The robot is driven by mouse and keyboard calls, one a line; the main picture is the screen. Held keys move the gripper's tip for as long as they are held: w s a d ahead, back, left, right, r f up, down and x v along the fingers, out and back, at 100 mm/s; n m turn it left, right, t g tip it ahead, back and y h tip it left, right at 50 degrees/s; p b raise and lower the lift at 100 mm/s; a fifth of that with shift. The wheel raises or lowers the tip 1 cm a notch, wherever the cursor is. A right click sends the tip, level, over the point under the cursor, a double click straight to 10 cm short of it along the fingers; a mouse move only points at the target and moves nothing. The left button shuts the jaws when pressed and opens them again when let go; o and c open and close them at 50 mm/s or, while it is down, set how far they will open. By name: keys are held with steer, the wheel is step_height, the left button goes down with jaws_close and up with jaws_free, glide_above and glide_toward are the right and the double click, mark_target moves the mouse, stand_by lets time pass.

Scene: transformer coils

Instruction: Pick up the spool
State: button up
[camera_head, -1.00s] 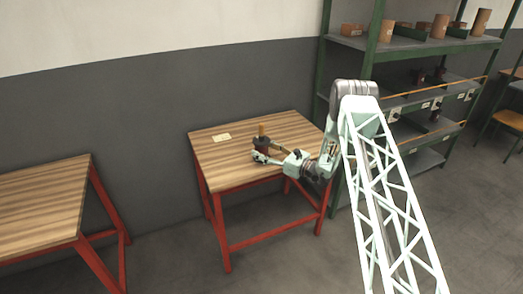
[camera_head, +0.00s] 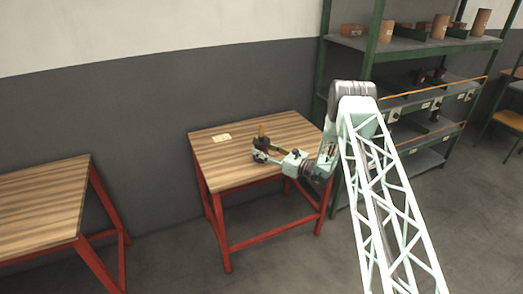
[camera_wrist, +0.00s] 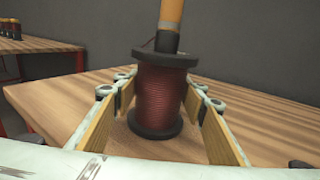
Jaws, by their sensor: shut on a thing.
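The spool (camera_wrist: 160,95) is wound with dark red wire between black flanges, with an orange-tan rod or core standing up from its top. It is upright in the wrist view, between the two fingers of my gripper (camera_wrist: 160,112), which is shut on it. In the head view my gripper (camera_head: 261,150) is over the wooden table with red legs (camera_head: 222,170), and the spool's tan top (camera_head: 261,130) shows above it. I cannot tell whether the spool's base touches the table.
A small pale label or card (camera_head: 222,138) lies on the table's left part. Another wooden table (camera_head: 45,205) stands at the left. A green shelf rack (camera_head: 410,45) with brown cylinders and boxes stands at the right. A grey wall is behind the table.

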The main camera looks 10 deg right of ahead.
mark_target(262, 143)
steer(key=shift+r, duration=0.1)
steer(key=shift+c, duration=0.7)
steer(key=shift+r, duration=1.5)
steer(key=shift+s+r, duration=0.1)
steer(key=shift+r, duration=0.1)
steer(key=s+r+p, duration=0.1)
steer(key=s, duration=1.4)
steer(key=shift+s+d+r, duration=0.2)
steer(key=shift+s+d, duration=0.15)
steer(key=shift+d, duration=0.05)
steer(key=shift+s, duration=0.1)
